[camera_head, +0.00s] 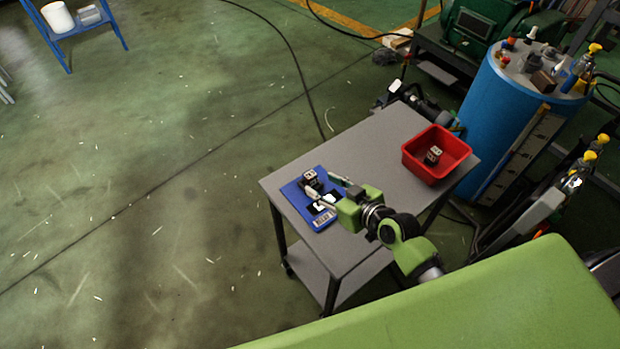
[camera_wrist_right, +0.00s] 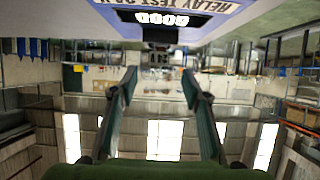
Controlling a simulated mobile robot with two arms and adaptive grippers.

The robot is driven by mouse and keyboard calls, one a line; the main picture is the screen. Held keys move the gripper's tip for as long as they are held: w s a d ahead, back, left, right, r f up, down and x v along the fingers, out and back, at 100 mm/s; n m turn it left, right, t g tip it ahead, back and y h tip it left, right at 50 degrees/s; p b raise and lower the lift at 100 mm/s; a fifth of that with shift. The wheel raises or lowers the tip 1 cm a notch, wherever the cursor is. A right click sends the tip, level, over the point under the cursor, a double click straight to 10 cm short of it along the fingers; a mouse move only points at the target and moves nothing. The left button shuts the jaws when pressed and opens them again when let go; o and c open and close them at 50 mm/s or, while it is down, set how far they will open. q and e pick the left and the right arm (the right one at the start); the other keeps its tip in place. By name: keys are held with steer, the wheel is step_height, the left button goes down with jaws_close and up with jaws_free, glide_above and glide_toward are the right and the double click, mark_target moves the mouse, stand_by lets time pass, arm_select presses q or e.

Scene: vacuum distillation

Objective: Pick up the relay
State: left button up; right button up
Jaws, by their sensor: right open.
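A small dark relay (camera_head: 310,176) with a pale marking stands on a blue mat (camera_head: 290,193) on the grey cart. My right gripper (camera_head: 320,183) is open and low over the mat, its fingers pointing at this relay. In the right wrist view the picture is upside down. A second relay-like block (camera_head: 433,156) lies in the red bin (camera_head: 462,152). My left gripper is not in view.
The grey cart top (camera_head: 370,142) is clear between mat and bin. A blue tank (camera_head: 495,105) stands close behind the cart at the right. A black cable (camera_head: 300,75) runs over the floor. The floor left of the cart is open.

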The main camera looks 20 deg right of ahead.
mark_target(314, 178)
steer(key=shift+x, duration=0.95)
steer(key=shift+w+a, duration=0.1)
steer(key=shift+w, duration=0.3)
steer(key=p+x, duration=0.1)
steer(key=x, duration=0.3)
steer(key=shift+w, duration=0.3)
jaws_close()
